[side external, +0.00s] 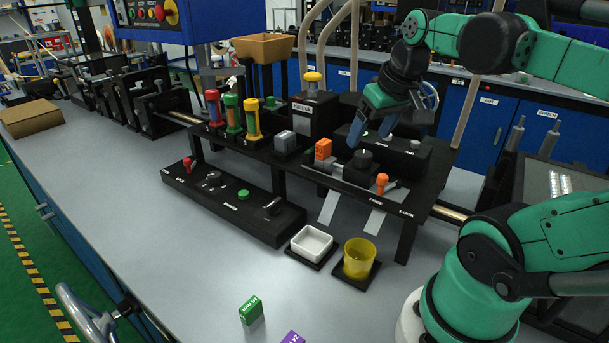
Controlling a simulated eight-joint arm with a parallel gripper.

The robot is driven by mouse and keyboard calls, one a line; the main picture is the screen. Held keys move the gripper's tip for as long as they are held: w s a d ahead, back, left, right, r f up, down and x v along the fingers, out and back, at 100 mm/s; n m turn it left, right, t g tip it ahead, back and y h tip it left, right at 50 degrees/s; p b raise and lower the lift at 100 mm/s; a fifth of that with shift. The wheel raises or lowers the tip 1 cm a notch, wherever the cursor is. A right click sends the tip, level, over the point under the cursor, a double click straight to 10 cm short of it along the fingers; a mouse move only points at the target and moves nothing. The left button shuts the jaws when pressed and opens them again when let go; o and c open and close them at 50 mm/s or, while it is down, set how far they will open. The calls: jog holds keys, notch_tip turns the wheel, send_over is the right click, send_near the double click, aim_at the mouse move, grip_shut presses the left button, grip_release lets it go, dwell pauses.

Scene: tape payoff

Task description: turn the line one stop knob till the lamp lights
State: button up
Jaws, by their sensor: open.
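A black round knob (364,158) stands on the raised black bench at centre right; its label is too small to read, so I cannot tell whether it is the line one stop knob. My gripper (372,136) is open, its blue fingers pointing down just above and behind this knob, apart from it as far as I can tell. Small pale round caps (415,143) sit on a black box behind it; I cannot tell whether one is the lamp or whether it is lit. Other dark knobs (273,207) sit on the low black panel (230,213) at the left.
An orange block (323,149) and an orange-topped lever (381,183) flank the knob. A white dish (311,242) and yellow cup (360,257) stand in front. The front left of the table is mostly clear.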

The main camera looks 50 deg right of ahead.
aim_at(364, 153)
jog(key=shift+s+d+r, duration=0.1)
jog(key=shift+s+d, duration=0.15)
jog(key=shift+d, duration=0.1)
jog(key=shift+f, duration=0.2)
jog(key=shift+x, duration=2.5)
jog(key=shift+c, duration=0.2)
grip_shut()
